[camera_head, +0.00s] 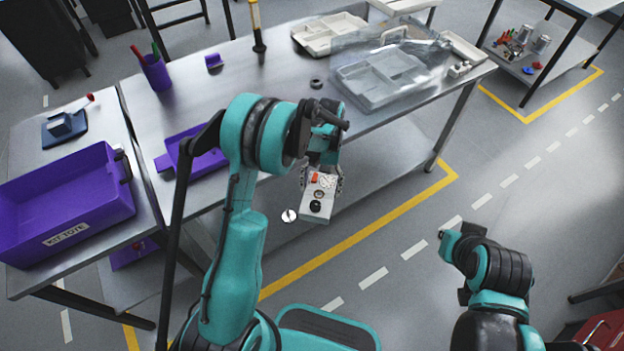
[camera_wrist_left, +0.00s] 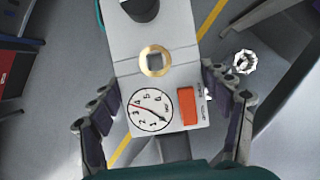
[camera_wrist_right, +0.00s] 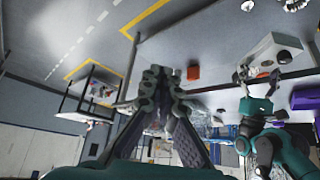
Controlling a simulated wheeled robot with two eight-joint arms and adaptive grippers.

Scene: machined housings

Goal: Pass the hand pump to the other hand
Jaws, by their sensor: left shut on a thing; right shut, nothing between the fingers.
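The hand pump (camera_head: 318,190) is a pale grey box with a white dial, an orange-red switch, a brass ring and a dark round knob. My left gripper (camera_head: 321,178) is shut on it and holds it in the air in front of the bench. In the left wrist view the fingers (camera_wrist_left: 165,112) sit on both sides of the pump's dial end (camera_wrist_left: 185,45). A silver fitting (camera_wrist_left: 243,63) shows beside it. My right gripper (camera_wrist_right: 158,78) is shut and empty, well apart from the pump, which shows at upper right in the right wrist view (camera_wrist_right: 262,57).
The steel bench (camera_head: 270,85) carries a clear-covered grey tray (camera_head: 350,95), a purple pen cup (camera_head: 156,73) and a purple tray (camera_head: 172,160). A purple tote (camera_head: 60,240) stands on the left table. The floor between my arms is open. A red object (camera_head: 605,330) is at lower right.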

